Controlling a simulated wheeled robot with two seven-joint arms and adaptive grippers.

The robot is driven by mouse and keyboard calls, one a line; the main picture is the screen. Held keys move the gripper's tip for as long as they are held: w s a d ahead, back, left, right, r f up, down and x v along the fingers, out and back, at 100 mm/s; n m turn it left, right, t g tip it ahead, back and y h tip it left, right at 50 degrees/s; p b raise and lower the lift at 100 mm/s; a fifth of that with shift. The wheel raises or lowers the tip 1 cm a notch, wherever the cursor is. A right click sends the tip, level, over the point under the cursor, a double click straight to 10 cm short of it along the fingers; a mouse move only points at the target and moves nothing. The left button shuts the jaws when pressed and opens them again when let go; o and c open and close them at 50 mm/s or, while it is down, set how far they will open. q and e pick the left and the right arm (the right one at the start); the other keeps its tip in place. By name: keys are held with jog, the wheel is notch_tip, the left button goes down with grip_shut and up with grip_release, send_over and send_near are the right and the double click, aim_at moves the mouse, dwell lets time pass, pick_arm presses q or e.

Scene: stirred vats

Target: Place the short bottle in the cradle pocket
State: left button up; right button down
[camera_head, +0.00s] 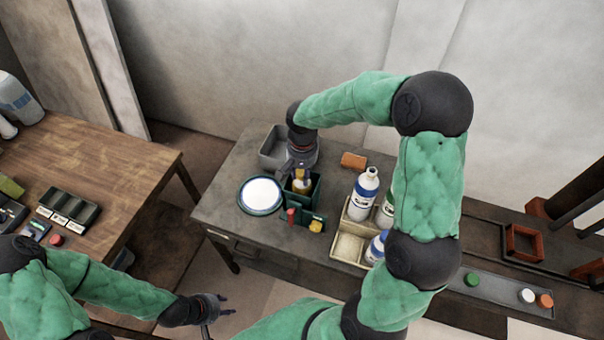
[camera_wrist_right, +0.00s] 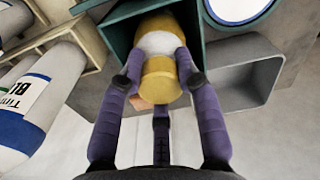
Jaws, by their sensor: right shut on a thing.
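The short bottle (camera_wrist_right: 158,80) has a yellow cap and a pale band. In the right wrist view it sits between the purple fingers of my right gripper (camera_wrist_right: 160,75), which is shut on it. The dark green cradle (camera_wrist_right: 120,42) surrounds its far end, so the bottle is at least partly inside the pocket opening; its base is hidden. In the head view the cradle (camera_head: 316,190) stands on the grey bench, with my right gripper (camera_head: 301,172) over it and the bottle (camera_head: 301,186) showing yellow below. My left gripper (camera_head: 212,304) is empty, fingers apart, away from the bench.
A round white dish (camera_head: 261,195) stands left of the cradle and a grey bin (camera_head: 272,152) behind it. A beige crate (camera_head: 347,246) with white bottles (camera_head: 364,195) is at the right. An orange-brown block (camera_head: 353,160) lies behind. A wooden table (camera_head: 105,160) is at the left.

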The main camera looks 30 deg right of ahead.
jog(key=shift+f, duration=0.1)
jog(key=c, duration=0.9)
grip_release()
jog(key=shift+o, duration=0.2)
notch_tip(320, 180, up, 12)
jog(key=p, duration=0.3)
jog(key=shift+r, duration=0.2)
